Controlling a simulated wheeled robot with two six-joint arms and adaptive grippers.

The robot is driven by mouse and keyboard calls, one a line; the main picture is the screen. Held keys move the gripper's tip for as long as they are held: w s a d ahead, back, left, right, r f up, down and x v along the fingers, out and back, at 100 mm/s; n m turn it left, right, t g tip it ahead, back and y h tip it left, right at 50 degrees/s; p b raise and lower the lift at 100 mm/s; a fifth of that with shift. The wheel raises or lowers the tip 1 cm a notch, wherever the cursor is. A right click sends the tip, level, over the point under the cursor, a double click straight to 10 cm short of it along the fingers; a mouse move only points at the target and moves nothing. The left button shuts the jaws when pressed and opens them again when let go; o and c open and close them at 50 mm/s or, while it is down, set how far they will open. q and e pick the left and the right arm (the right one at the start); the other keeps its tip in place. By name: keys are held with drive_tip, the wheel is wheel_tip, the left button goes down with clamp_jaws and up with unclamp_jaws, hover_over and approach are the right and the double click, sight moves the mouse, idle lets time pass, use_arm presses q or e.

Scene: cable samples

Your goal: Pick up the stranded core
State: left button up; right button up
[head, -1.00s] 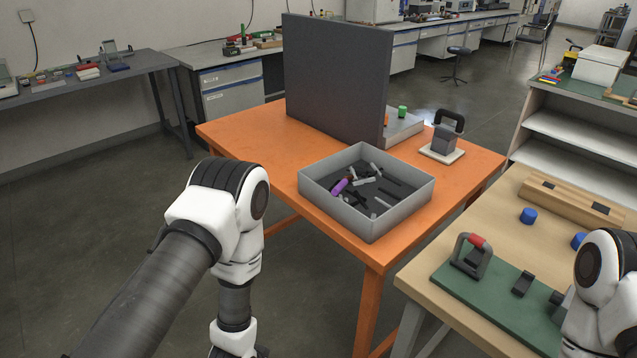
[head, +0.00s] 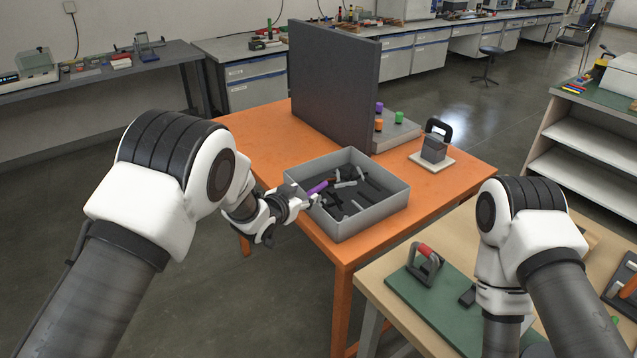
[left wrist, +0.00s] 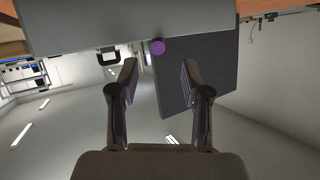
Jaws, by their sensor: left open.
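Several cable samples lie mixed in the open grey bin (head: 376,215) on the orange table. They are mostly dark, with some pale pieces (head: 347,184) and a purple one (head: 317,188) near the bin's left wall. I cannot tell which is the stranded core. My left gripper (head: 312,202) is at the bin's left wall, close to the purple piece. In the left wrist view the left gripper (left wrist: 157,67) is open and empty. A round purple end (left wrist: 157,47) shows beyond and between its fingertips. My right arm is at the right; its gripper is out of frame.
A tall dark panel (head: 330,85) stands behind the bin. A grey block (head: 400,133) with coloured pegs and a weight with a black handle (head: 433,148) are to its right. A wooden bench with a green board (head: 432,300) stands at front right.

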sight(318, 186)
use_arm(q)
drive_tip(key=x, duration=0.5)
drive_tip(key=shift+d+p, duration=0.1)
drive_tip(key=shift+p, duration=0.3)
drive_tip(key=shift+w+d+f+p, duration=0.25)
drive_tip(key=shift+w+f+p, duration=0.1)
drive_tip(key=shift+w, duration=0.15)
drive_tip(key=x, duration=0.4)
drive_tip(key=shift+f, duration=0.2)
drive_tip(key=shift+s+r, duration=0.1)
drive_tip(key=c, duration=0.3)
clamp_jaws()
